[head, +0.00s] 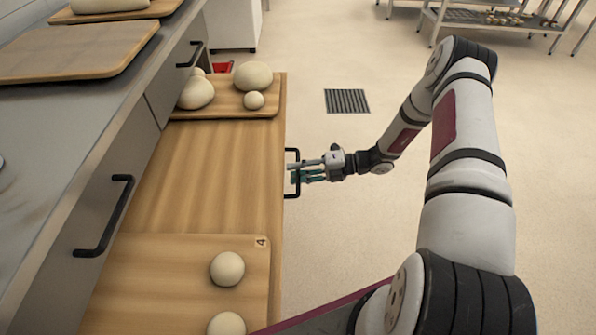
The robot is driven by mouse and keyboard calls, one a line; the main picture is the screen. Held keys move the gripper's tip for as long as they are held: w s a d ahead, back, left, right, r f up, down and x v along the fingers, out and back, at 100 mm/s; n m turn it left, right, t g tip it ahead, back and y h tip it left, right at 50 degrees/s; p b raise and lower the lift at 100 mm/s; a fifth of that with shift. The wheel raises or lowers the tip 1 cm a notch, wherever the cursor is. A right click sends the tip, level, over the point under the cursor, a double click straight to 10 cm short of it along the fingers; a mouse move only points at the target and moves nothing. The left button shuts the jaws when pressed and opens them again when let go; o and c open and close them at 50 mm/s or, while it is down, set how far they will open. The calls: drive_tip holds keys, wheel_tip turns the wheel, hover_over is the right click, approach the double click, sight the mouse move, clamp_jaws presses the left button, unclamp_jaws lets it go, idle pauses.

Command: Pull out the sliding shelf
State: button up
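The sliding shelf (205,180) is a long wooden board that stands out from under the steel counter, over the floor. A black bar handle (297,154) is fixed to its outer edge. My gripper (299,172) reaches in from the right, and its teal fingers overlap the middle of this handle. I cannot tell whether they are closed on the bar or only around it. A board marked 4 (175,262) with dough balls (227,269) lies on the shelf's near end. Another board (220,108) with several dough pieces lies on its far end.
The steel counter (50,130) runs along the left, with a wooden board (75,50) on top. A drawer front with a black handle (107,215) is below it. A floor drain (347,101) and open floor lie right. A wire rack (490,18) stands far right.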

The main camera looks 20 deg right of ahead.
drive_tip(key=v, duration=1.2)
idle(0.3)
